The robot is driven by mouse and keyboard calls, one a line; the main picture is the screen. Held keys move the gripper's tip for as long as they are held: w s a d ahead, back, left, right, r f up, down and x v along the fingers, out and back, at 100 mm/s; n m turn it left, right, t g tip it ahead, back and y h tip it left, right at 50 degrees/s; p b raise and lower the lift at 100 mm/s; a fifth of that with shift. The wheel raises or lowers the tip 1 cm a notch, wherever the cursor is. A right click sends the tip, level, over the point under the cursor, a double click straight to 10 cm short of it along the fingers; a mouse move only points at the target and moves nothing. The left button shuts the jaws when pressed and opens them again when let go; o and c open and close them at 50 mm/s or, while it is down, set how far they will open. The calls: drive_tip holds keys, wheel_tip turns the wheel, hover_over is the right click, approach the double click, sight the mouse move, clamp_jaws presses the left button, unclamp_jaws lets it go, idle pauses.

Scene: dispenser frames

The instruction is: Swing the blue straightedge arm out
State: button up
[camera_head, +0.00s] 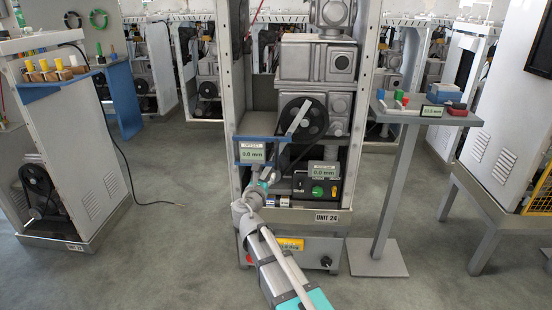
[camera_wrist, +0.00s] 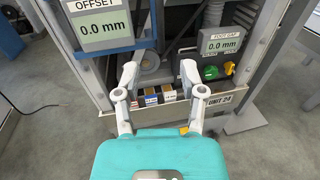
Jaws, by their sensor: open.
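A blue bar (camera_head: 268,137) runs across the front of the open dispenser frame, Unit 24, with an offset display (camera_head: 252,152) reading 0.0 mm on its left end. I take this bar to be the blue straightedge arm, but cannot be sure. In the wrist view, the offset display (camera_wrist: 100,25) is at the upper left, with a blue-grey edge beside it. My gripper (camera_wrist: 158,70) is open and empty, its two fingers apart, pointing into the lower part of the frame. In the head view, my gripper (camera_head: 268,178) is below and in front of the bar, apparently apart from it.
A black pulley (camera_head: 304,120) is behind the bar. A pedestal table (camera_head: 398,117) stands to the right.

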sight(276, 167)
drive_tip(key=w+d, duration=0.1)
drive_tip(key=w, duration=0.7)
drive_tip(key=w+d, duration=0.1)
drive_tip(key=w, duration=0.4)
drive_tip(key=shift+d, duration=0.3)
drive_tip(key=shift+c, duration=0.3)
clamp_jaws()
